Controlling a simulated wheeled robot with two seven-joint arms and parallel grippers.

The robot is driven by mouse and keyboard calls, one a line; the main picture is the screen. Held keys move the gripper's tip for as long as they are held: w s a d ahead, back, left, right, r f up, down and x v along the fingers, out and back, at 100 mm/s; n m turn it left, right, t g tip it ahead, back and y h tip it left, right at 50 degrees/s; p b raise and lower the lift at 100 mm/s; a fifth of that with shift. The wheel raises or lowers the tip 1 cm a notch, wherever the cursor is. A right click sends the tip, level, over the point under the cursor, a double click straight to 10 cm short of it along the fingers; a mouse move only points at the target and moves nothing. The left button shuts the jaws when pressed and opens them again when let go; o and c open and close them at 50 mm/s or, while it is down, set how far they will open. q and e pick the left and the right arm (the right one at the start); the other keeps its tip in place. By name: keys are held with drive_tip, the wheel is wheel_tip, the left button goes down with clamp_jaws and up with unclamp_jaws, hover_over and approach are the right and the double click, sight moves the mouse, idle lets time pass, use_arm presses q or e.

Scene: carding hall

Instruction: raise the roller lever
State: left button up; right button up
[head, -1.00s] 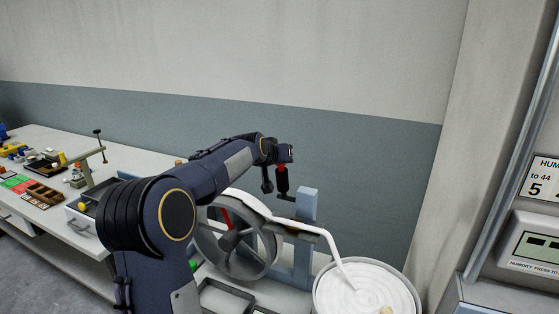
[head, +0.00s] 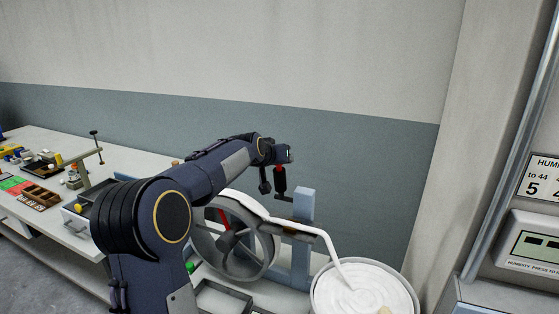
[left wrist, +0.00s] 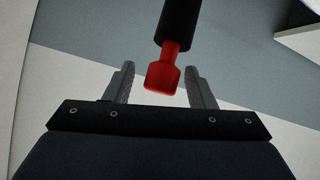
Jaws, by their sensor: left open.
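The roller lever (head: 281,184) has a black grip with a red end and stands upright beside a blue post in the head view. In the left wrist view its red end (left wrist: 163,78) shows between the fingers, with the black grip (left wrist: 179,22) running up out of the picture. My left gripper (left wrist: 158,68) is open, with a gap showing on each side of the red end. In the head view the left gripper (head: 283,158) is at the top of the lever, partly hidden by my arm. My right gripper is not in view.
A grey spoked wheel (head: 270,252) and the blue post (head: 304,225) stand below the lever. A white coiled can (head: 360,292) with a slanting white sliver is to the right. A bench (head: 112,160) with trays is at left. The wall behind is bare.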

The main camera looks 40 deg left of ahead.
use_arm(q)
drive_tip(key=b+v, duration=0.1)
drive_tip(key=v, duration=0.6)
drive_tip(key=shift+s+b, duration=0.15)
drive_tip(key=shift+b, duration=0.15)
drive_tip(key=shift+d, duration=0.2)
drive_tip(key=s+d+f+m+g+h, duration=0.1)
drive_tip(key=s+d+f+g+h, duration=0.1)
drive_tip(key=s+d+f, duration=0.4)
drive_tip(key=s+d+f+m+g+h, duration=0.1)
drive_tip(key=s+d+f+g+h, duration=0.1)
drive_tip(key=s+d+f, duration=0.5)
drive_tip(key=s+d+f+m+g+h, duration=0.2)
drive_tip(key=s+d+f, duration=0.5)
drive_tip(key=s+d, duration=0.6)
drive_tip(key=s, duration=0.6)
